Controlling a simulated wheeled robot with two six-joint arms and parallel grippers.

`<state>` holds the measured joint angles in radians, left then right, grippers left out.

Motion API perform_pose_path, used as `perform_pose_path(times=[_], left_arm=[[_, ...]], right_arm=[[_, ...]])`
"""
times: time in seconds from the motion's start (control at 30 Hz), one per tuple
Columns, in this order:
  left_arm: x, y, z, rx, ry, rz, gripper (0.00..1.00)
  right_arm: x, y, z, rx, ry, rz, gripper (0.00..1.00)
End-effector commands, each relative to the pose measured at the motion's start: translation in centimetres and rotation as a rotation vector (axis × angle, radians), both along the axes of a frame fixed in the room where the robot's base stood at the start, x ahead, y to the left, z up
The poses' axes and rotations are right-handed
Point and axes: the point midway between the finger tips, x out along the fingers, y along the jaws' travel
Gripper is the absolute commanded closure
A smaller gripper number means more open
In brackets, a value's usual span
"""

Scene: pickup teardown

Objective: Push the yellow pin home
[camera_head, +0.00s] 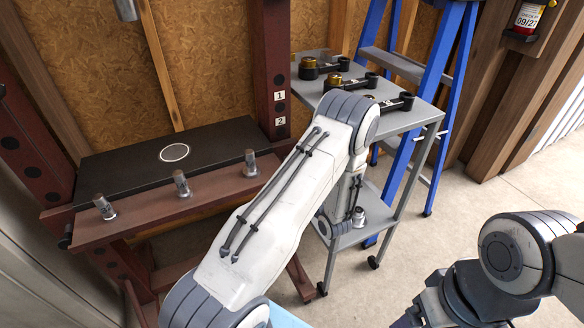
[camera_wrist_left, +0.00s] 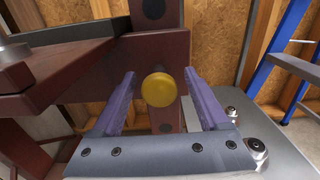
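The yellow pin (camera_wrist_left: 158,90) shows its round head to the left wrist camera, in front of the dark red frame (camera_wrist_left: 160,55). My left gripper (camera_wrist_left: 159,74) has its two purple fingers on either side of the pin head, with a visible gap on both sides. It is open and not touching the head as far as I can see. How deep the pin sits is hidden behind its head. In the head view the raised left arm hides the pin and the left gripper.
A grey cart (camera_head: 432,118) with several black fittings stands right of the frame. A blue ladder (camera_head: 450,75) is behind it. Several metal pegs stand on the red beam (camera_head: 226,193) in front of the black plate (camera_head: 110,160). Floor at right is clear.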

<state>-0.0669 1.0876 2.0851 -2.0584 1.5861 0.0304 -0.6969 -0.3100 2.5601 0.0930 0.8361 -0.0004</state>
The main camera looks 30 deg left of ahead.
Motion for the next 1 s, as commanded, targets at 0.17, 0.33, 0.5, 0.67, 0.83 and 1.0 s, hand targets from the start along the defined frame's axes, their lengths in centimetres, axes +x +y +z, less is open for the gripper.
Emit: perform_pose_path(times=[0.17, 0.33, 0.5, 0.67, 0.83, 1.0], left_arm=[[-0.2, -0.3, 0.0, 0.0, 0.002, -0.001, 0.22], [-1.4, -2.3, 0.0, 0.001, 0.005, -0.004, 0.22], [-3.2, -5.4, 0.0, 0.001, 0.004, -0.006, 0.22], [-4.6, -7.6, 0.0, 0.0, 0.002, -0.004, 0.22], [-5.4, -8.7, 0.0, 0.0, 0.002, 0.0, 0.22], [-5.6, -8.9, 0.0, 0.001, 0.001, 0.002, 0.22]], right_arm=[[0.0, 0.0, 0.0, 0.0, 0.0, 0.0, 0.21], [0.0, 0.0, 0.3, 0.0, 0.0, 0.0, 0.21], [0.0, 0.0, 0.5, 0.0, 0.0, 0.0, 0.21], [0.0, 0.0, 0.6, 0.0, 0.0, 0.0, 0.21], [0.0, 0.0, 0.7, 0.0, 0.0, 0.0, 0.21], [0.0, 0.0, 0.7, 0.0, 0.0, 0.0, 0.21]])
